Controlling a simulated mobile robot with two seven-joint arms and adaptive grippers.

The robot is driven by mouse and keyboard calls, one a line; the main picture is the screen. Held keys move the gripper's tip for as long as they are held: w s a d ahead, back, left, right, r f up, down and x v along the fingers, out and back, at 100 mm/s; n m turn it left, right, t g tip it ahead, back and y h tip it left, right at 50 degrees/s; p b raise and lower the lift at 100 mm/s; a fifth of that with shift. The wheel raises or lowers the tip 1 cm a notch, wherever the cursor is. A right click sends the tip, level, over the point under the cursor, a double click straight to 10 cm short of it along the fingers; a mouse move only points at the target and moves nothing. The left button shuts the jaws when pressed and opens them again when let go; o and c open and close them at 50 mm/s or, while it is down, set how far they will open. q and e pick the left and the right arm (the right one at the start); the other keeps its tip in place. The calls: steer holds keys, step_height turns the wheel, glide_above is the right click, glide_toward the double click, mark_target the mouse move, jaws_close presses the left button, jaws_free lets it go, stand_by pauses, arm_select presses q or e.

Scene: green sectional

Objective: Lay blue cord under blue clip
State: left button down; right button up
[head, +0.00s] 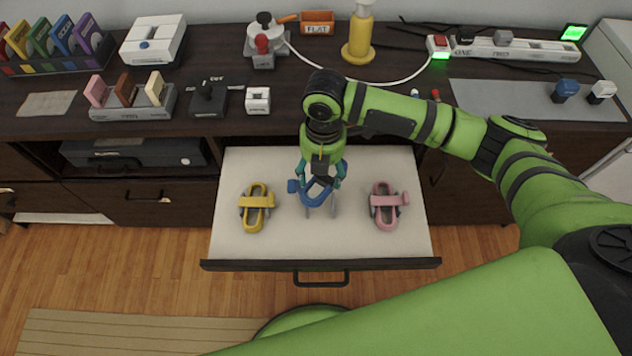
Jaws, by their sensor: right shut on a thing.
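A blue looped bundle (316,191), which looks like the blue cord, is in the open drawer (270,160) between a yellow one (257,204) and a pink one (384,206). My right gripper (319,178) comes down over it and is shut on it. The bundle looks tilted; the gripper covers its upper part, and I cannot tell whether it touches the drawer floor. I cannot make out a blue clip for certain. A small blue piece (565,90) stands on the grey mat at the desk's right. My left gripper is not in view.
The drawer's front edge (230,265) sticks out over the wooden floor. The desktop (400,80) above holds a yellow pump bottle (360,38), a white cable (350,77), a power strip (520,48) and a coloured rack (55,45). The grey mat (500,104) is mostly bare.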

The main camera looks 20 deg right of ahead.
mark_target(316, 182)
steer(key=f+n, duration=0.1)
steer(key=n, duration=0.1)
steer(key=f+n, duration=0.2)
steer(key=a+f+n, duration=0.1)
steer(key=n, duration=0.2)
steer(key=shift+w+f, duration=0.1)
steer(key=shift+f, duration=0.2)
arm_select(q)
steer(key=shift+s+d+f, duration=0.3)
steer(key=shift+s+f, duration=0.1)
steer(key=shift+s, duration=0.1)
